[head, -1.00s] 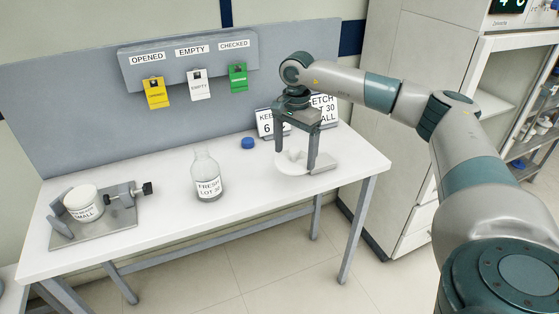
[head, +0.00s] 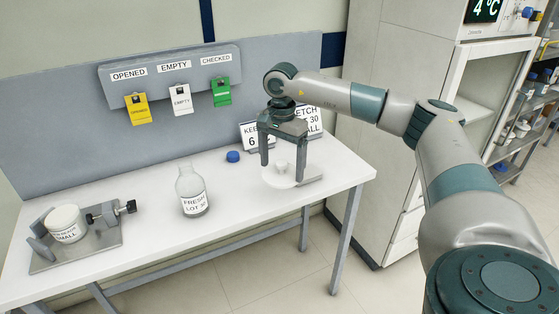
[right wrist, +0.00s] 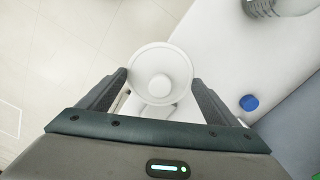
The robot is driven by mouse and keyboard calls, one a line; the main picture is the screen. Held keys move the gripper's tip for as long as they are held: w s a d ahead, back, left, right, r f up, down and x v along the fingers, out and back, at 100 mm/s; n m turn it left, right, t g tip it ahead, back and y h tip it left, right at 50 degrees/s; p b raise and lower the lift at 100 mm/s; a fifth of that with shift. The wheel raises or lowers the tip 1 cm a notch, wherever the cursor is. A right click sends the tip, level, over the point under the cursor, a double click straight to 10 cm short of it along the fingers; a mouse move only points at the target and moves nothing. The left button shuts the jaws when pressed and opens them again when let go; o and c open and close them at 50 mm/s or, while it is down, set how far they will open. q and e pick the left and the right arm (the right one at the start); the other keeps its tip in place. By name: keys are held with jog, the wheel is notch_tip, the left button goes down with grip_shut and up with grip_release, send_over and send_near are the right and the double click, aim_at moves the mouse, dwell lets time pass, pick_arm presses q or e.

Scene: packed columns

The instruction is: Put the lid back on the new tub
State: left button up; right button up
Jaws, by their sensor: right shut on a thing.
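The lid (head: 277,182) is a white disc with a round knob, at the right end of the white bench. My right gripper (right wrist: 161,78) points down with its two fingers on opposite sides of the lid, shut on its rim. I cannot tell whether the lid is clear of the surface under it. The tub (head: 66,222) is white, with a label reading SMALL at its end. It sits at the far left of the bench in a grey metal clamp (head: 95,245) with a dark screw knob. My left gripper is not in view.
A clear bottle (head: 193,193) labelled FRESH stands mid-bench between the tub and the lid. A blue cap (head: 233,156) and two sign cards (head: 258,135) are behind the lid. Yellow, white and green tags hang on the back panel. The front bench strip is clear.

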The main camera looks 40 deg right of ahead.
pick_arm(q)
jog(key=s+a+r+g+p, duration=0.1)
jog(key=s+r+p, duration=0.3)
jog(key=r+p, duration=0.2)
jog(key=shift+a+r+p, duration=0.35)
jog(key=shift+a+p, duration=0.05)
jog(key=shift+p, duration=0.3)
pick_arm(e)
jog(key=s+a+r+n, duration=0.1)
jog(key=s+a+n, duration=0.3)
jog(key=a, duration=0.5)
jog(key=s+a+r+n, duration=0.1)
jog(key=s+a+n, duration=0.4)
jog(key=a, duration=0.4)
jog(key=s+a+r+n, duration=0.2)
jog(key=s+a+n, duration=0.2)
jog(key=a, duration=0.5)
jog(key=shift+s+n, duration=0.15)
jog(key=shift+n, duration=1.05)
